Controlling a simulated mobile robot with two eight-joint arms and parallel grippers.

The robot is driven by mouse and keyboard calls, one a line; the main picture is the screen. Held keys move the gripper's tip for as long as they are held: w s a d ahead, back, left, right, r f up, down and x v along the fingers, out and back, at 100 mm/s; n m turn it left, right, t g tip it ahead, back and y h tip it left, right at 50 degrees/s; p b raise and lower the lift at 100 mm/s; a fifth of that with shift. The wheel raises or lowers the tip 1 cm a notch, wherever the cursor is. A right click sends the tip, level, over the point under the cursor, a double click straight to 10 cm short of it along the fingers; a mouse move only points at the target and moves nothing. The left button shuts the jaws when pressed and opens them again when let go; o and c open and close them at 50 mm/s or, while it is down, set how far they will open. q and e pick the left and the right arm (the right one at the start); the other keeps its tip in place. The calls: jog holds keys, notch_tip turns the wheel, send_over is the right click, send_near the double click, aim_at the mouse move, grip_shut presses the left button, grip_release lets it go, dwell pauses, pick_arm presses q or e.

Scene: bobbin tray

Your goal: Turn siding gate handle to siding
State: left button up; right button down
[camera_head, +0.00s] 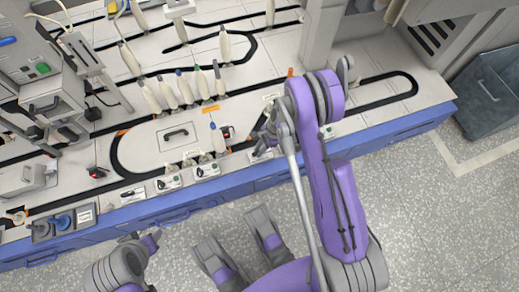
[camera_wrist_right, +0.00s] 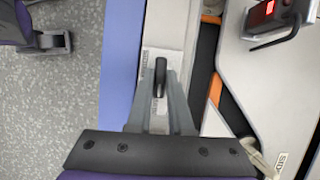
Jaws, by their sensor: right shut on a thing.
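In the right wrist view, a black handle (camera_wrist_right: 160,72) stands on a pale labelled plate (camera_wrist_right: 148,62) by the blue counter edge. It points along the picture's vertical. My right gripper (camera_wrist_right: 159,92) has its two grey fingers on either side of the handle and is shut on it. In the head view my right gripper (camera_head: 262,148) is low over the counter's front edge, and the purple arm and its own fingers hide the handle. My left arm (camera_head: 112,265) is at the bottom left, clear of the counter; its finger opening cannot be made out.
A dark track (camera_wrist_right: 207,60) with orange parts runs beside the plate. A red-display device (camera_wrist_right: 268,14) stands past it. In the head view, several bobbins (camera_head: 168,92) stand on the track, and labelled control boxes (camera_head: 168,183) line the front. A grey bin (camera_head: 490,92) stands right.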

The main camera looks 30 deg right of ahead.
jog(key=n, duration=0.2)
jog(key=n+g, duration=0.2)
jog(key=n, duration=0.1)
jog(key=shift+w+n+p, duration=0.25)
jog(key=shift+n+p, duration=0.05)
jog(key=n+g, duration=0.1)
jog(key=n, duration=0.2)
jog(key=n+g+h, duration=0.1)
jog(key=n, duration=0.1)
jog(key=shift+w+a+n, duration=0.15)
jog(key=shift+w+n, duration=0.05)
jog(key=shift+n, duration=0.2)
jog(key=c, duration=0.8)
grip_release()
jog(key=shift+r, duration=0.1)
jog(key=p+v, duration=0.2)
jog(key=v, duration=0.8)
jog(key=shift+w+r+p, duration=0.2)
jog(key=shift+r+p, duration=0.1)
jog(key=shift+p, duration=0.1)
jog(key=shift+a+r, duration=0.1)
